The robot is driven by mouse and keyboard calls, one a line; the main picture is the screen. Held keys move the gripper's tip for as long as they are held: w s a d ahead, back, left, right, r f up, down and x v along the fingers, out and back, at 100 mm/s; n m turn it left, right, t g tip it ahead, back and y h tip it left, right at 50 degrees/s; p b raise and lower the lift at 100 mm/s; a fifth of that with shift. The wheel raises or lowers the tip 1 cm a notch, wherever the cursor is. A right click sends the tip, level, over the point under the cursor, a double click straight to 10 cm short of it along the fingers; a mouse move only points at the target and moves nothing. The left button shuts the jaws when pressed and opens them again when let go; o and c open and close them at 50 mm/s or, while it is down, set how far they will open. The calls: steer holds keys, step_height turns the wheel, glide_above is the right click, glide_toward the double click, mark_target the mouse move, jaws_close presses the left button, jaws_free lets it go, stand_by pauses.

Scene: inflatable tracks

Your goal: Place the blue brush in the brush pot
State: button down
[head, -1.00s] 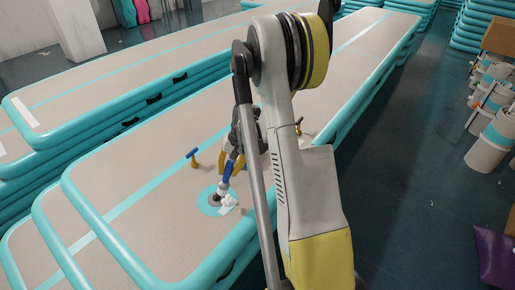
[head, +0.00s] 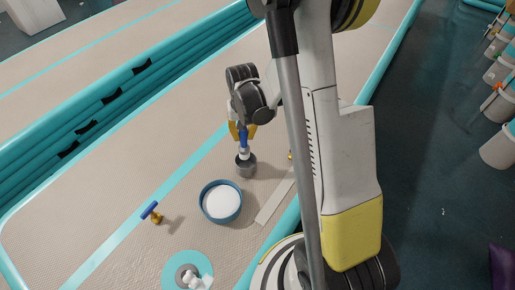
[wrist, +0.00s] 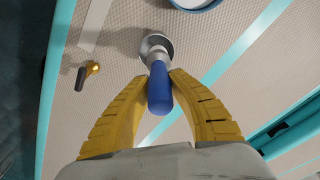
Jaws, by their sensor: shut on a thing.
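My gripper (head: 242,132) has its yellow fingers shut on the blue brush (head: 244,142), which points down. A small grey pot (head: 246,168), which looks like the brush pot, is directly under the brush on the beige track. In the wrist view the blue handle (wrist: 158,90) sits between the fingertips (wrist: 174,78), and the pot's grey rim (wrist: 166,42) shows around the brush's lower end. The brush's tip is hidden; I cannot tell how deep it is in the pot, or whether it touches it.
A blue-rimmed tub with white contents (head: 220,202) stands close to the pot. A blue-handled brass valve (head: 152,213) and a pale strip (head: 273,202) are nearby. A teal round patch (head: 168,272) carries a white fitting. A dark-handled brass valve (wrist: 92,69) lies left in the wrist view.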

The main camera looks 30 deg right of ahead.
mark_target(245, 151)
steer(key=f+b, duration=0.1)
steer(key=f, duration=0.2)
steer(key=f+b, duration=0.2)
steer(key=f, duration=0.1)
steer(key=f+b, duration=0.1)
steer(key=f, duration=0.3)
steer(key=shift+w+d+b, duration=0.2)
steer(key=shift+d+b, duration=0.05)
steer(key=shift+b, duration=0.1)
steer(key=shift+r, duration=0.1)
steer(key=c, duration=1.3)
jaws_free()
steer(key=shift+f, duration=0.2)
